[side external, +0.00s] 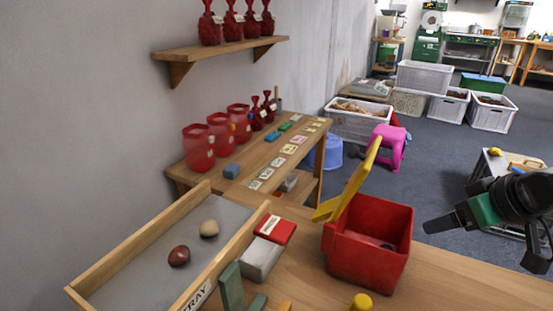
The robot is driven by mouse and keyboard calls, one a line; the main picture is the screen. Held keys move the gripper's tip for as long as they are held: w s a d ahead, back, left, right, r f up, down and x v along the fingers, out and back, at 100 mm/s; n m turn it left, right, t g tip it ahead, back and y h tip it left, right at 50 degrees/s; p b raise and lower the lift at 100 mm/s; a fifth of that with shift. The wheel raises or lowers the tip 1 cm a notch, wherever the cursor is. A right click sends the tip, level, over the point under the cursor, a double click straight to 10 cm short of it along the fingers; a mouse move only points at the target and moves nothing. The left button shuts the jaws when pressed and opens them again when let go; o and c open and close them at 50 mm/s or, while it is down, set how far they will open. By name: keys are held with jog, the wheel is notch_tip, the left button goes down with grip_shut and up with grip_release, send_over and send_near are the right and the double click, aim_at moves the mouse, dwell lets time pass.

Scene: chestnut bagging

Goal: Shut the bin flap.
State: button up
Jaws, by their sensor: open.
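The red bin (366,261) stands on the wooden bench, with dark contents partly visible inside. Its yellow flap (357,184) stands raised and tilted at the bin's left rim, so the bin's top is uncovered. My gripper (478,247) is open and empty to the right of the bin, apart from both bin and flap. Its dark fingers are spread, with one pointing toward the bin.
A red-and-white box (262,258) stands between tray and bin. A yellow knob (361,302) is in front of the bin.

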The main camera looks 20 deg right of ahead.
jog(key=shift+w+r, duration=0.1)
jog(key=shift+r, duration=0.05)
jog(key=c, duration=0.3)
jog(key=shift+n+y, duration=0.6)
jog(key=shift+n, duration=0.3)
jog(key=w+r, duration=0.1)
jog(key=a+r, duration=0.1)
jog(key=w+r, duration=0.1)
jog(key=r, duration=0.1)
jog(key=shift+w+a, duration=0.3)
jog(key=shift+a, duration=0.05)
grip_shut()
jog(key=w+a+r+n+g+y, duration=0.1)
jog(key=w+a+r+n+y, duration=0.1)
jog(key=w+a+r+n, duration=0.3)
jog(key=w+a+r+n+y, duration=0.1)
jog(key=w+r+n+y, duration=0.15)
jog(key=r, duration=0.55)
jog(key=w+f, duration=0.1)
jog(key=f, duration=0.2)
jog(key=w+a+f, duration=0.1)
jog(key=f, duration=0.2)
jog(key=w+a+f, duration=0.1)
jog(key=f, duration=0.2)
jog(key=shift+a+f, duration=0.1)
jog(key=shift+a, duration=0.1)
jog(key=shift+d, duration=0.1)
